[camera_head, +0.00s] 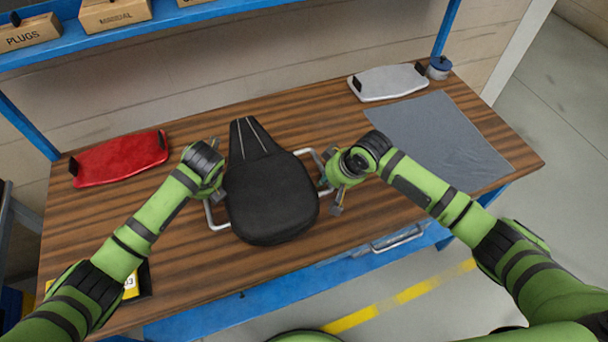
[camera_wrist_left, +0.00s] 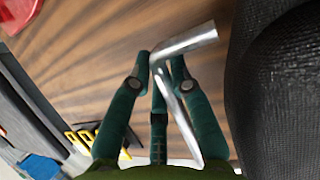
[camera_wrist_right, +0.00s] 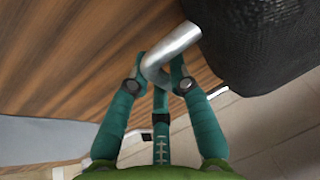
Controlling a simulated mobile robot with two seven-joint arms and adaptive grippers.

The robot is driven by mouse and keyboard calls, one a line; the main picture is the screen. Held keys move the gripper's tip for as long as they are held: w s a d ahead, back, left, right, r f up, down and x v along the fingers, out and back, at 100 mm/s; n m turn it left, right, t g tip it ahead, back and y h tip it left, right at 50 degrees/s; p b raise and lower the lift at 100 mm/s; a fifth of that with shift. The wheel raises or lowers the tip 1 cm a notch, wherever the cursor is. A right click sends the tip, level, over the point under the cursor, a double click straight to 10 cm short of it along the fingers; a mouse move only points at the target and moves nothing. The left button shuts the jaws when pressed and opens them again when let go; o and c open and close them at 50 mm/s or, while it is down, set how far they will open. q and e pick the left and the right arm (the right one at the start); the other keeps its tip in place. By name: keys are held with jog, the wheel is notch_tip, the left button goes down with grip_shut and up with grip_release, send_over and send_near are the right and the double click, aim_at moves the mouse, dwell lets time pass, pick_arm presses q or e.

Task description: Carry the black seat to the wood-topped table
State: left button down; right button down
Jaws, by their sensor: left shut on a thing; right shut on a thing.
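The black seat (camera_head: 270,198) lies over the middle of the wood-topped table (camera_head: 105,215), its narrow end toward the wall. It has a metal handle on each side. I cannot tell whether it rests on the wood or is just above it. My left gripper (camera_head: 212,192) is shut on the left handle, whose metal bar (camera_wrist_left: 185,43) shows between the fingers in the left wrist view. My right gripper (camera_head: 329,184) is shut on the right handle; its bent bar (camera_wrist_right: 172,50) shows between the fingers in the right wrist view.
A red panel (camera_head: 120,158) lies at the table's back left. A white panel (camera_head: 387,82), a blue round item (camera_head: 439,67) and a grey mat (camera_head: 440,140) occupy the right side. A blue shelf with boxes (camera_head: 115,14) is above the back. Bare wood surrounds the seat.

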aim_at(327, 198)
pick_arm(q)
jog(key=shift+a+f, duration=0.1)
